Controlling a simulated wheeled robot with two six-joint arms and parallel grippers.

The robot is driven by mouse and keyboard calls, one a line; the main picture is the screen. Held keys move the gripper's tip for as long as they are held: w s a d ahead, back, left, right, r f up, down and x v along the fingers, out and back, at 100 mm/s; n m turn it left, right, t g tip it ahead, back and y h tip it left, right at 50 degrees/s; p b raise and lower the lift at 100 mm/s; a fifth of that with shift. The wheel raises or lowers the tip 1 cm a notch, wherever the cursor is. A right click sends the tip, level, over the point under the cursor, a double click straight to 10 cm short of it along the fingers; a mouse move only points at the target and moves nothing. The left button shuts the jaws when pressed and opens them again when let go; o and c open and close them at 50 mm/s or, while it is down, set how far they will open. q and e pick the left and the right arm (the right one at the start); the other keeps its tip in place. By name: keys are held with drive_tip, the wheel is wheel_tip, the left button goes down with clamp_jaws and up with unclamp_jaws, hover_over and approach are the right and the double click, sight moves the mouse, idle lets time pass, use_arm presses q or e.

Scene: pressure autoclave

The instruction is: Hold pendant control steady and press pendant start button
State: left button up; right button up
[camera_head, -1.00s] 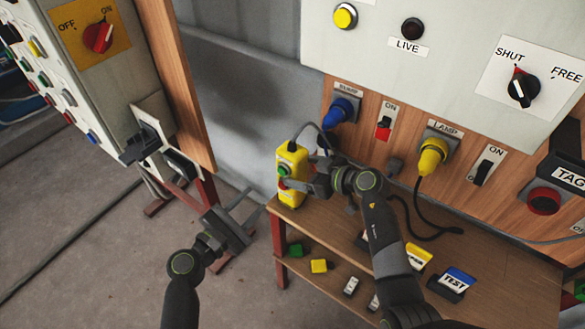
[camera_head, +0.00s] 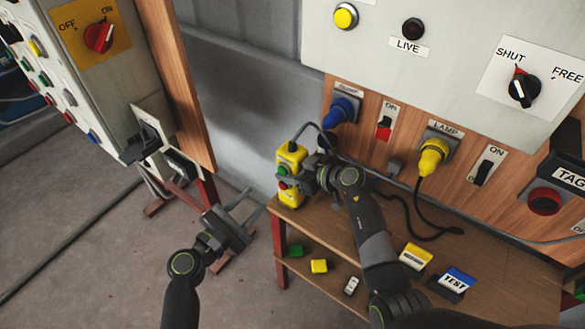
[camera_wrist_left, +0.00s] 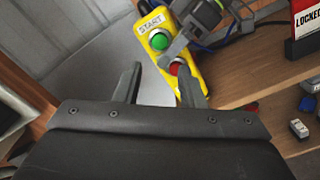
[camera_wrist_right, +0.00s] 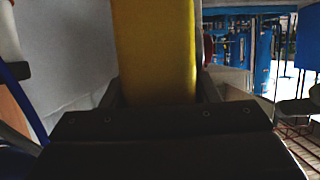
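The yellow pendant control (camera_head: 291,197) stands upright at the left end of the wooden shelf. Its green start button (camera_head: 282,170) sits above a red button; in the left wrist view the green button (camera_wrist_left: 158,42) is uncovered under a START label. My right gripper (camera_head: 294,178) is at the pendant from the right, its fingers around the body. In the right wrist view the yellow body (camera_wrist_right: 155,50) fills the space between the fingers; firm contact on both sides is unclear. My left gripper (camera_head: 248,208) is open and empty, left of and below the pendant, fingers pointing towards it.
A blue plug (camera_head: 341,110) and a yellow lamp plug (camera_head: 431,158) sit in the panel, with dark cables over the shelf (camera_head: 480,270). Floor at left is clear.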

drive_tip(key=c, duration=0.5)
use_arm(q)
drive_tip(key=shift+c, duration=0.7)
use_arm(e)
drive_tip(key=shift+c, duration=0.4)
use_arm(q)
clamp_jaws()
